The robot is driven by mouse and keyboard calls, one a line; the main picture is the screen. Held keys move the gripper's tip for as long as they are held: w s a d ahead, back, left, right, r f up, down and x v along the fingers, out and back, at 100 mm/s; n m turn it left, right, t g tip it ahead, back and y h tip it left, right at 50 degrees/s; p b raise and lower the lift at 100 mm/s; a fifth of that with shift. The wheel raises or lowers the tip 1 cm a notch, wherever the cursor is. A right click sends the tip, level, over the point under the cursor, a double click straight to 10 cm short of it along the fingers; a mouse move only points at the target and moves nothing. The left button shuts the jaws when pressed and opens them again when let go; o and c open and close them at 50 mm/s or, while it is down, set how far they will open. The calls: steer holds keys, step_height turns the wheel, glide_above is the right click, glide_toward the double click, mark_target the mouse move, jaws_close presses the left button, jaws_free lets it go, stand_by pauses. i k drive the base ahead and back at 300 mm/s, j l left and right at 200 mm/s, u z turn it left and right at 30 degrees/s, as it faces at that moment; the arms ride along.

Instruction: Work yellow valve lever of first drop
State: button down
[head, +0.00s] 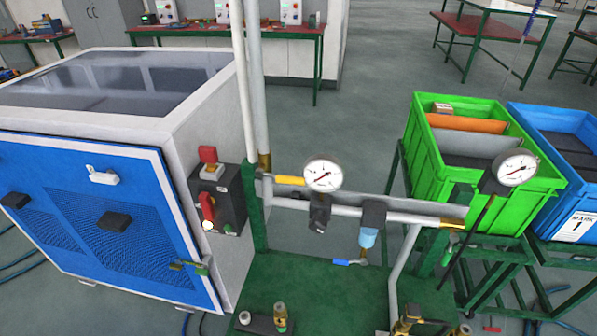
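A yellow valve lever (290,180) lies roughly level on the pipework, just left of the left round gauge (323,174). Its right end meets or passes behind the gauge's rim. It sits by the vertical pipe (256,110) near a brass fitting (264,160). A smaller yellow or brass part (453,223) shows on the horizontal pipe (345,211) below the right gauge (517,168); I cannot tell if it is a lever.
A blue-and-white generator cabinet (100,215) with red switches (207,180) stands at left. A blue-handled valve (350,262) hangs below the pipe. Green (540,205) and blue (560,195) crates stand at right. Brass fittings rise from the green base (330,290). Open floor lies behind.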

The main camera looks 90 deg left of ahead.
mark_target(259, 173)
steer(key=u, duration=2.15)
